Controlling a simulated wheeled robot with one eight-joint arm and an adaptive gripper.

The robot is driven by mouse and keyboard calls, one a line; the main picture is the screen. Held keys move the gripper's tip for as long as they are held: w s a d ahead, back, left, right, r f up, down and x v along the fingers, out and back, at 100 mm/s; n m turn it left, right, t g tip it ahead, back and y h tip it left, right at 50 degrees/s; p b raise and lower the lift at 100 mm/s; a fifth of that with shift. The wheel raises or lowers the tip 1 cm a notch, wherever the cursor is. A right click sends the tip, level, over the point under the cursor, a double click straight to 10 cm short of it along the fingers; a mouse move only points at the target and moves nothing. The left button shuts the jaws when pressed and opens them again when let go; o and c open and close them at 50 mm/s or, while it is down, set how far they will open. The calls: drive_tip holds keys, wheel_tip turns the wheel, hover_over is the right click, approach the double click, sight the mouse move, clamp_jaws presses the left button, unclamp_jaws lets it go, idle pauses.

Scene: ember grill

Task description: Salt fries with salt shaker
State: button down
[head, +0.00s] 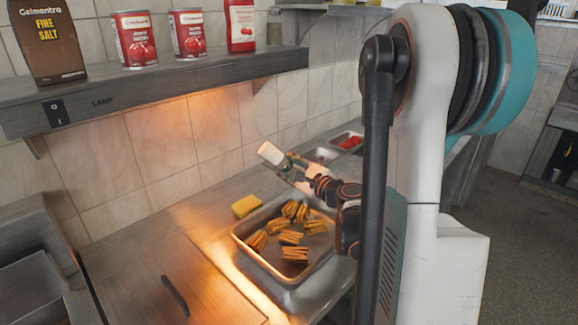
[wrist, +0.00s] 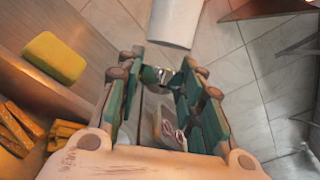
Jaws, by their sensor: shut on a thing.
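The salt shaker (head: 270,153) is a small pale cylinder, lying tilted at the end of my gripper (head: 290,166). My gripper is shut on it and holds it in the air above the back of the fries tray. In the wrist view the shaker's pale body (wrist: 176,20) sticks out past the green fingers (wrist: 163,75). The part between the fingers is mostly hidden. The fries (head: 292,237) lie in several bundles in a metal tray (head: 263,265) on the counter. Some fries (wrist: 18,128) show at the lower left of the wrist view.
A yellow sponge (head: 246,205) lies just left of the tray. A shelf (head: 150,92) above carries a salt box (head: 47,42), cans (head: 134,40) and a red container (head: 240,26). Small containers, one with red contents (head: 347,142), stand behind. The tiled wall is close.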

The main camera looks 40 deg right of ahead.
sight(289, 159)
idle(0.3)
wheel_tip(289, 159, up, 3)
drive_tip(key=shift+p, duration=1.1)
wheel_tip(289, 159, down, 3)
drive_tip(key=b, duration=0.3)
drive_tip(key=shift+f, duration=0.2)
wheel_tip(289, 159, up, 4)
drive_tip(key=shift+f+p, duration=0.25)
drive_tip(key=shift+p, duration=0.85)
wheel_tip(289, 159, down, 4)
drive_tip(key=b, duration=0.3)
drive_tip(key=shift+r, duration=0.25)
wheel_tip(289, 159, up, 4)
drive_tip(key=shift+f+p, duration=0.25)
drive_tip(key=shift+p, duration=0.85)
wheel_tip(289, 159, down, 4)
drive_tip(key=b, duration=0.3)
drive_tip(key=shift+r, duration=0.25)
wheel_tip(289, 159, up, 3)
drive_tip(key=shift+r+p, duration=0.2)
drive_tip(key=shift+p, duration=0.95)
